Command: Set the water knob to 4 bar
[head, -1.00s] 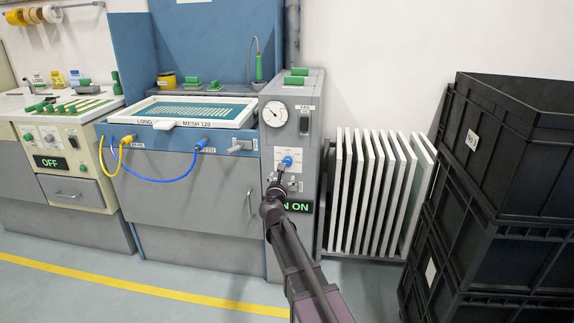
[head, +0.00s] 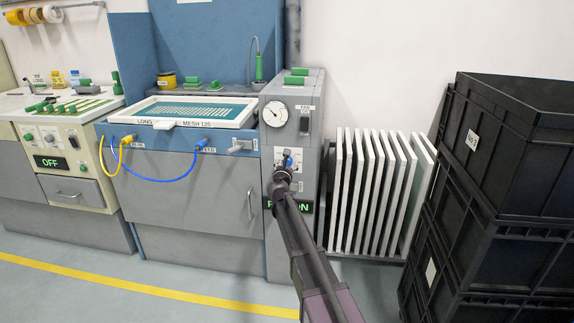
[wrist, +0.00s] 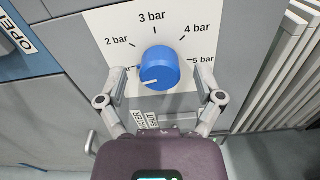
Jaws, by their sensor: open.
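The blue water knob (wrist: 160,68) sits on a white dial plate (wrist: 113,22) marked 2 bar, 3 bar, 4 bar and 5 bar, with the lowest mark partly hidden by a finger. Its white pointer line points left and slightly down, toward that lowest mark. My gripper (wrist: 159,76) is open, with one finger to the left of the knob and one to the right. Gaps show between the fingers and the knob. In the head view my gripper (head: 284,170) is at the grey control column (head: 282,92) and mostly covers the knob.
A round gauge (head: 275,114) is above the knob on the column, and a green lit display (head: 304,206) is below, partly hidden by my arm. A white panel rack (head: 374,190) and stacked black crates (head: 500,150) stand to the right. A sink unit (head: 190,185) is left.

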